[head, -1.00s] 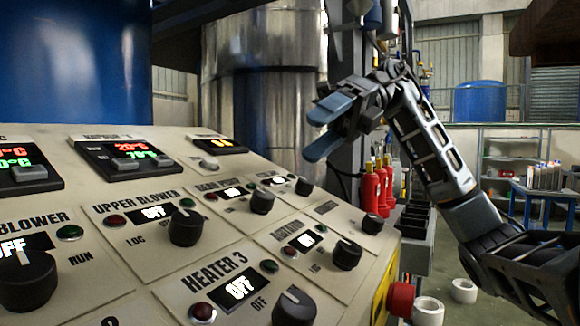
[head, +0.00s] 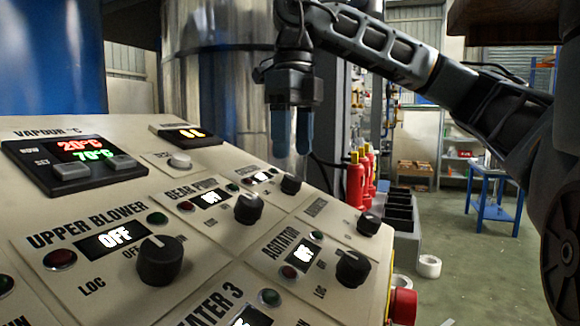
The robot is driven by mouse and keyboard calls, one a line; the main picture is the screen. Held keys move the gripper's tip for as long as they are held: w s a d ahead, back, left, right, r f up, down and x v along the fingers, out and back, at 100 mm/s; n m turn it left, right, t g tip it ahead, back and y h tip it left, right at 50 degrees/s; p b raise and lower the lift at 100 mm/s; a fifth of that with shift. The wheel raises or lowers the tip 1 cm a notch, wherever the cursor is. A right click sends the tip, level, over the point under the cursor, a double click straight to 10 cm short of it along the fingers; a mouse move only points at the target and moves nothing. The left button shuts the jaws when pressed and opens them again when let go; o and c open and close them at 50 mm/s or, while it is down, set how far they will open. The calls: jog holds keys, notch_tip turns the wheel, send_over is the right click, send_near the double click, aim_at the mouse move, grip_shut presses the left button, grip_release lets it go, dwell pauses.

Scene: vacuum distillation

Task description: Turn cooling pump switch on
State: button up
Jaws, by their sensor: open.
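Several black rotary knobs sit on the sloping cream control panel (head: 130,200). A far black knob (head: 291,184) beside a small lit display (head: 262,177) has a label too small to read. Another far knob (head: 369,223) also has an unreadable label, so I cannot tell which is the cooling pump switch. My gripper (head: 293,145) is open and empty, its two blue fingers pointing down. In the picture it is just above the first far knob, with no contact visible.
Nearer knobs are labelled upper blower (head: 160,260), gear pump (head: 249,208) and agitator (head: 352,268); the blower display reads OFF. A red button (head: 402,306) sticks out at the panel's right end. Red extinguishers (head: 356,180) stand behind the panel. Floor to the right is mostly clear.

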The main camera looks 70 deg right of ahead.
aim_at(292, 176)
jog(key=shift+a+f, duration=0.1)
jog(key=shift+f, duration=2.4)
jog(key=c, duration=1)
jog(key=shift+c, duration=0.2)
